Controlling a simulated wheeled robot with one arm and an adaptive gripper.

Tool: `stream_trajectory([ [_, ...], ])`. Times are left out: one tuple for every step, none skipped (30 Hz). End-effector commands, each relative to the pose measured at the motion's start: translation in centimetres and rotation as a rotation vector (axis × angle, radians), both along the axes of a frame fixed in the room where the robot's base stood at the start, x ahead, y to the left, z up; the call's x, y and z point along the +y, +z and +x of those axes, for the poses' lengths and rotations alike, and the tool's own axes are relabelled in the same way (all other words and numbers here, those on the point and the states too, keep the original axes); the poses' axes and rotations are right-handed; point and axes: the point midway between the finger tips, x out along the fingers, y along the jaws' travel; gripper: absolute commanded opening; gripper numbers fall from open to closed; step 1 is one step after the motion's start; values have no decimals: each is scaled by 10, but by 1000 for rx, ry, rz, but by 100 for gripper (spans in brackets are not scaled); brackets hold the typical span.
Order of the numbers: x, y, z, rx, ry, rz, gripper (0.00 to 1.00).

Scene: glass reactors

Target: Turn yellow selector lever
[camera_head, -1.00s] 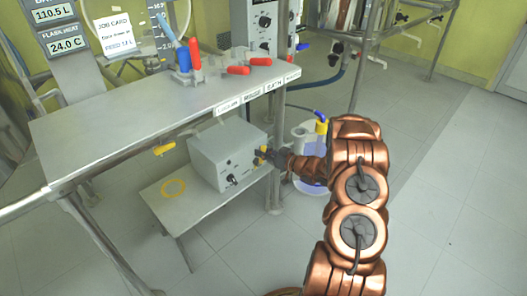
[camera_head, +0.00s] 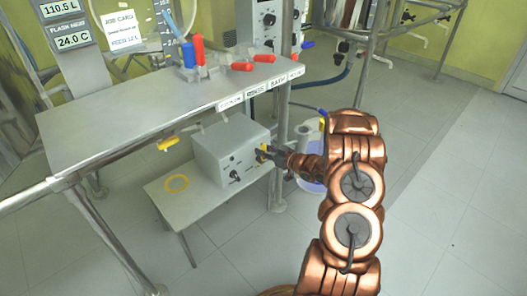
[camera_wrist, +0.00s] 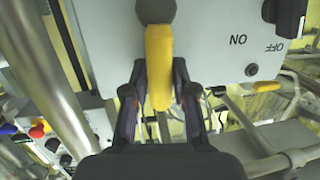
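The yellow selector lever (camera_wrist: 159,60) is on the front of a grey control box (camera_head: 222,147) on a low shelf under the bench. In the wrist view it points down from a dark round pivot. My gripper (camera_wrist: 160,75) has a dark finger on each side of the lever, close against it, and appears shut on it. In the head view my gripper (camera_head: 268,153) is at the right side of the box front, mostly hidden by its own wrist. Only a small yellow bit of the lever shows there.
A black knob (camera_wrist: 286,14) with ON and OFF marks sits beside the lever. A metal bench leg (camera_head: 280,150) stands close to my gripper. The bench top (camera_head: 120,115) overhangs the box. Open floor lies to the right.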

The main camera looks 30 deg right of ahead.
Motion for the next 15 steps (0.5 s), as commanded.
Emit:
stream_trajectory([
  [0,0,0,0,0,0,34],
  [0,0,0,0,0,1,38],
  [0,0,0,1,1,1,42],
  [0,0,0,1,1,1,45],
  [0,0,0,1,1,1,48],
  [0,0,0,1,1,1,48],
  [0,0,0,1,1,1,48],
  [0,0,0,1,1,1,48],
  [0,0,0,1,1,1,48],
  [0,0,0,1,1,1,48],
  [0,0,0,1,1,1,48],
  [0,0,0,1,1,1,48],
  [0,0,-1,2,1,2,48],
  [0,0,-1,1,1,1,48],
  [0,0,-2,2,1,2,48],
])
